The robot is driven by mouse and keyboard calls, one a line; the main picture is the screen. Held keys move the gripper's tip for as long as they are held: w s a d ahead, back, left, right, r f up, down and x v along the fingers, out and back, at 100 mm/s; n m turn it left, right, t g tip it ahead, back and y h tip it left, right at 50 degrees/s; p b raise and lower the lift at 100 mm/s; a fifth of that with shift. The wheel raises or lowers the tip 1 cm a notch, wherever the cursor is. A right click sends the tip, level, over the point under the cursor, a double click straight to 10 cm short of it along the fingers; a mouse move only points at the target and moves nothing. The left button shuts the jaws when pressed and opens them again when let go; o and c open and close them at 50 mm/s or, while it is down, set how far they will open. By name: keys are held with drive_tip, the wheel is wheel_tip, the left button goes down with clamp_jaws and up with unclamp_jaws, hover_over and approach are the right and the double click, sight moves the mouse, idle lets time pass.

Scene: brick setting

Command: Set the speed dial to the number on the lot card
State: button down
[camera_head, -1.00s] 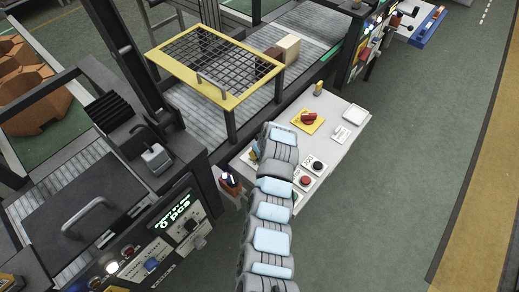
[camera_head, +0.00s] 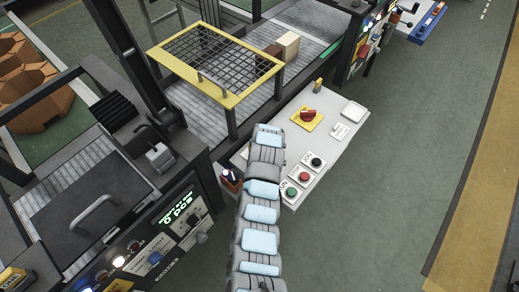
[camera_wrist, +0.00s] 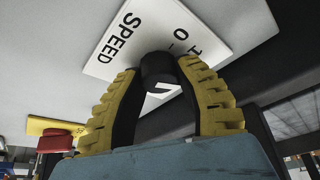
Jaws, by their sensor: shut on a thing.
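In the wrist view, the speed dial (camera_wrist: 157,68) is a dark round knob on a white plate (camera_wrist: 215,22) printed with "SPEED" and numbers, partly covered. My gripper (camera_wrist: 160,80) has its yellow ribbed fingers closed on both sides of this knob. The dial's pointer cannot be made out. In the head view, the dial and my gripper are hidden behind my arm. A small white card (camera_head: 340,131) with print too small to read lies on the pale panel (camera_head: 325,150); I cannot tell if it is the lot card.
A red knob on a yellow plate (camera_head: 296,123) is on the panel, also in the wrist view (camera_wrist: 52,124). Green (camera_head: 291,191), red (camera_head: 304,176) and black (camera_head: 316,162) buttons line the panel's front. A yellow-framed mesh guard (camera_head: 235,99) stands behind. Floor at right is clear.

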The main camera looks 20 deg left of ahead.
drive_tip(key=shift+f, duration=0.1)
drive_tip(key=c, duration=0.7)
unclamp_jaws()
drive_tip(key=shift+o, duration=0.2)
drive_tip(key=v, duration=1.2)
drive_tip(key=shift+w, duration=0.1)
